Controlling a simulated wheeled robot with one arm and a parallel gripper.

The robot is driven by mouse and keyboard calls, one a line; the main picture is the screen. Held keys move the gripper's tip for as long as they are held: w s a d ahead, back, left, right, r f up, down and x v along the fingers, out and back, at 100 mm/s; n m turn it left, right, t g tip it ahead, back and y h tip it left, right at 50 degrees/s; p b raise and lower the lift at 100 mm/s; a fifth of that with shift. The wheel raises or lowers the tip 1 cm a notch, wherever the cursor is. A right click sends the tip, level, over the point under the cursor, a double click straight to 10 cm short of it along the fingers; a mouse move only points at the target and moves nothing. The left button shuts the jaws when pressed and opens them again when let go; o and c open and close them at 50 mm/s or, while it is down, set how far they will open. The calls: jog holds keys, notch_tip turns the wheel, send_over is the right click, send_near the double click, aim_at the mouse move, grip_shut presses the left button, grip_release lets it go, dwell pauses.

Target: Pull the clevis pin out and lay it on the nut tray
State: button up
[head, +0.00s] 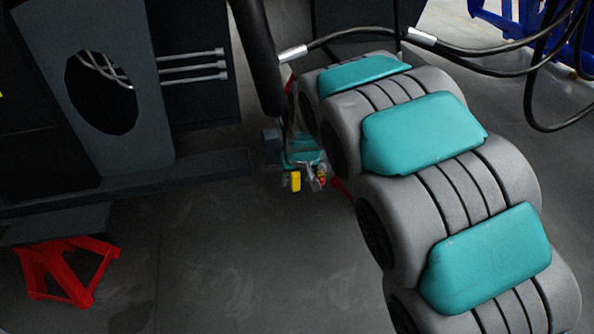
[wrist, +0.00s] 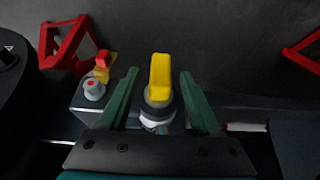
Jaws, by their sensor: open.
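In the wrist view my gripper (wrist: 159,76) is open, with its two green fingers apart. A yellow handle (wrist: 160,75) on a dark round collar shows between the fingers, apart from both. I cannot tell whether it is part of the clevis pin. To its left are a grey round knob with a red dot (wrist: 94,88) and a small red-topped yellow piece (wrist: 102,70). In the head view the yellow handle (head: 295,181) is small, below the far end of my arm. No part is clearly the clevis pin, and I see no nut tray.
A red stand (head: 65,270) is on the floor at lower left, beside the dark chassis (head: 110,120) with its oval opening. Black hoses (head: 470,48) hang at upper right. A blue frame (head: 520,20) stands behind them. The grey floor in the lower middle is clear.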

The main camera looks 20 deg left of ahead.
jog(key=shift+w+f, duration=0.1)
jog(key=shift+f, duration=0.15)
jog(key=shift+c, duration=0.2)
grip_shut()
dwell(0.5)
